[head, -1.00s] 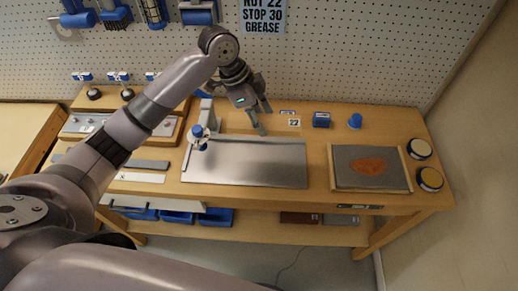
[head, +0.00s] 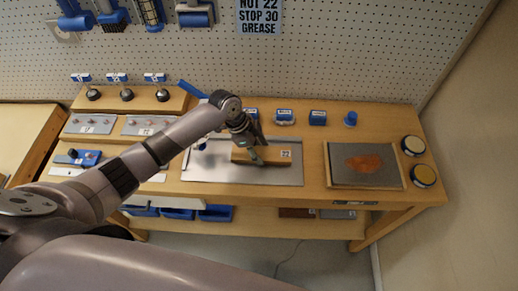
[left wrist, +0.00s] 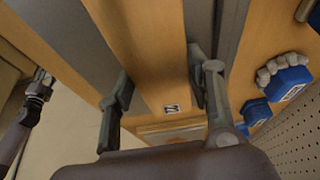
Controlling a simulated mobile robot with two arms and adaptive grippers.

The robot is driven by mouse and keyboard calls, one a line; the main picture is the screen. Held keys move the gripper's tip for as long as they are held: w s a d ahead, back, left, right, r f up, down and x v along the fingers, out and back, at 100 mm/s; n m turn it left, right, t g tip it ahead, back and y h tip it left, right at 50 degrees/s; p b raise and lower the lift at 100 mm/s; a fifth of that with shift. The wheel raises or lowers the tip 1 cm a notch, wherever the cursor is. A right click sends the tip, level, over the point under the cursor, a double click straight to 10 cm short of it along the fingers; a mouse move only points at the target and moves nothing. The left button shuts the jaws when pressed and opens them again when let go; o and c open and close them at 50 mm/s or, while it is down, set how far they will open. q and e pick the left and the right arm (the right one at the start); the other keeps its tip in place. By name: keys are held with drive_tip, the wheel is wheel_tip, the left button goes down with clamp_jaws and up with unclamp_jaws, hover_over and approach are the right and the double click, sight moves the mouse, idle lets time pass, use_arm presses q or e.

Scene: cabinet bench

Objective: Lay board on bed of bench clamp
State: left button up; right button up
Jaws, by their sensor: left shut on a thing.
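The board (head: 241,155) is a long wooden block with a white label "22" near its right end. It is over the metal bed (head: 215,172) of the bench clamp (head: 199,143), lengthwise from left to right. I cannot tell whether it touches the bed. My left gripper (head: 255,154) is shut on the board from above. In the left wrist view, the board (left wrist: 138,45) lies between the two fingers (left wrist: 160,78). My arm partly hides the clamp and its blue handle. My right gripper (left wrist: 41,82) shows small at the left wrist view's left edge; its jaws are unclear.
A grey tray with an orange-brown patch (head: 365,163) lies to the right, beside two round yellow-topped tins (head: 424,175). A stepped rack (head: 125,100) with knobs stands at the back left. A pegboard rises behind.

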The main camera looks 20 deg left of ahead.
use_arm(q)
drive_tip(key=shift+s, duration=0.1)
drive_tip(key=o, duration=1.2)
drive_tip(key=shift+f, duration=0.15)
drive_tip(key=shift+o, duration=0.2)
drive_tip(key=shift+r, duration=0.35)
drive_tip(key=shift+a+r, duration=0.2)
drive_tip(key=shift+r, duration=0.1)
drive_tip(key=b+v, duration=0.2)
drive_tip(key=v, duration=0.9)
